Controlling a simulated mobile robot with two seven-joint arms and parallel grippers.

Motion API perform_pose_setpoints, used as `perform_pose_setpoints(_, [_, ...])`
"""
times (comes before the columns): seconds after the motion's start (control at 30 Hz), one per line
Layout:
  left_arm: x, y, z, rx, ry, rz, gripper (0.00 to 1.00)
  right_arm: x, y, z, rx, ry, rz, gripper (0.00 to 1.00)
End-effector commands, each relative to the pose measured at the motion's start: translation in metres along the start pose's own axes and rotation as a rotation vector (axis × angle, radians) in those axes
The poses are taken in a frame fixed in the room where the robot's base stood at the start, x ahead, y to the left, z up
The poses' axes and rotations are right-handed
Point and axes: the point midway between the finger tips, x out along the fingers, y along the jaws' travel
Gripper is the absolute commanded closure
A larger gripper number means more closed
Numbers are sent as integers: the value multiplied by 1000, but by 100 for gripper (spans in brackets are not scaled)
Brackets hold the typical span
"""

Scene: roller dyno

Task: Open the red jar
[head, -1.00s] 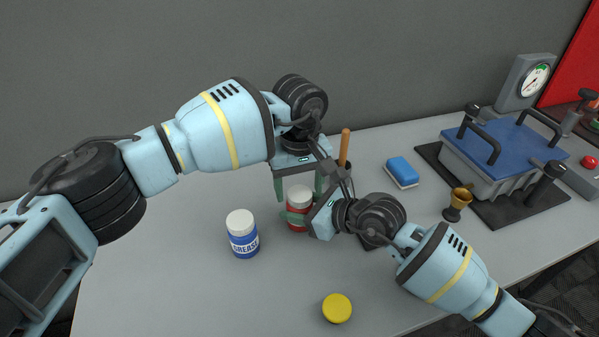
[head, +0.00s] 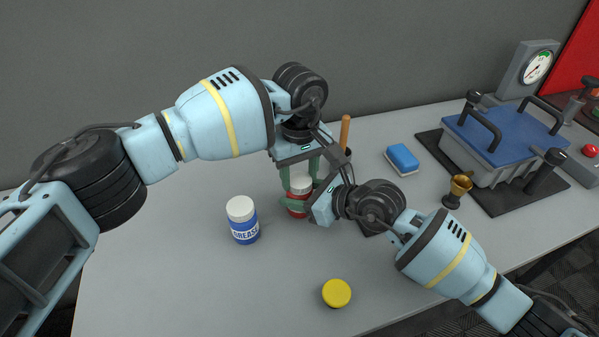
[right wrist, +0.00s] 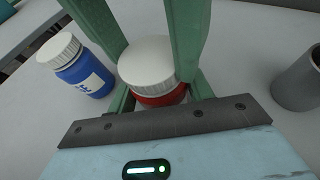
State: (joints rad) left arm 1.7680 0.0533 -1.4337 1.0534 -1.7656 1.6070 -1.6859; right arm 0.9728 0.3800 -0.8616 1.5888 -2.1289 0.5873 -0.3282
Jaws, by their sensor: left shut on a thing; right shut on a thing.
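The red jar (head: 296,213) stands upright on the table with a white lid (head: 300,184). In the right wrist view the lid (right wrist: 147,62) sits on the red body (right wrist: 160,99). My left gripper (head: 301,184) points down from above, its green fingers shut on either side of the lid. My right gripper (head: 297,204) comes in from the right, low down, and is shut on the jar's red body. Parts of the jar are hidden behind the fingers.
A blue grease jar (head: 243,220) with a white lid stands just left of the red jar. A yellow lid (head: 337,293) lies near the front. The left table area is clear.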

Motion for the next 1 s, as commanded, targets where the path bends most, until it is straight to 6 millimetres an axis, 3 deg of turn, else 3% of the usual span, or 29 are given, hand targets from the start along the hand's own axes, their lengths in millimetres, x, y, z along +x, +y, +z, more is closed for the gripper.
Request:
perform_pose_setpoints(0.8, [-1, 0, 1, -1342, 0, -2, 81, 0, -1, -1, 1, 1, -1, 100])
perform_pose_setpoints(1.0, [-1, 0, 1, -1558, 0, -2, 81, 0, -1, -1, 1, 1, -1, 100])
